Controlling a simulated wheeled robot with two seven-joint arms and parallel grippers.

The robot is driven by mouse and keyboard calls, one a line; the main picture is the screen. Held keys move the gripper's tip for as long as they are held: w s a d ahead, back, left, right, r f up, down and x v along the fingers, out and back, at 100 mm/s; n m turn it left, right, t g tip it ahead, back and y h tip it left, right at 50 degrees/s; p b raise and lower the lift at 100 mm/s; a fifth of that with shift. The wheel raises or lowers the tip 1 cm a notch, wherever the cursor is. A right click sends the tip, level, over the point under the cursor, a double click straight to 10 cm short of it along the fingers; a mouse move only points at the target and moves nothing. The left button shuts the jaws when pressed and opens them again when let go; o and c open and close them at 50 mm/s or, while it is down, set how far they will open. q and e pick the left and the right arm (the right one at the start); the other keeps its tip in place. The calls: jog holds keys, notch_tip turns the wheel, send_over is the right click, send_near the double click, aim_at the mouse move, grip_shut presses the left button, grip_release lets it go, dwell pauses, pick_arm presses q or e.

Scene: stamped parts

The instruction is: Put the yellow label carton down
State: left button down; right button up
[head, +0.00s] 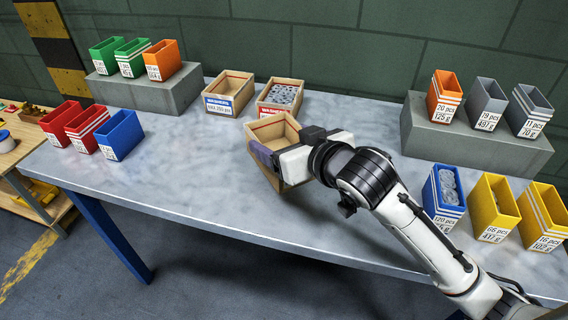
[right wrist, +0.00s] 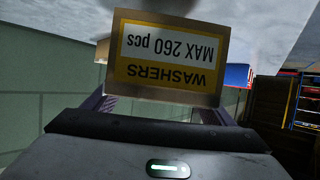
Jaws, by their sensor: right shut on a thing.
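The yellow label carton is the open brown carton (head: 262,128) near the middle of the table in the head view. It looks empty and somewhat tilted. My right gripper (head: 272,158) is shut on it from the near side. In the right wrist view its yellow label (right wrist: 172,50) reads "WASHERS MAX 260 pcs" upside down, between the gripper's fingers (right wrist: 160,110). The arm hides part of the carton, and I cannot tell whether its base touches the table. My left gripper is not in view.
Behind it stand a blue-label carton (head: 228,91), seemingly empty, and a red-label carton (head: 281,95) holding grey washers. Coloured bins sit on grey blocks (head: 150,98) (head: 470,140) and at both table sides. The table's (head: 190,170) left middle is clear.

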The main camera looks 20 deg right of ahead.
notch_tip(320, 180, down, 5)
jog(key=shift+r+b, duration=0.1)
jog(key=shift+b, duration=0.4)
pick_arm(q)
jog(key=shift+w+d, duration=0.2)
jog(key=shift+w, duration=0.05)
pick_arm(e)
jog(key=o, duration=1)
pick_arm(q)
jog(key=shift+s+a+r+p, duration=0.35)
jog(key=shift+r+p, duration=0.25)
jog(key=shift+p, duration=0.9)
pick_arm(e)
jog(key=shift+v, duration=6.05)
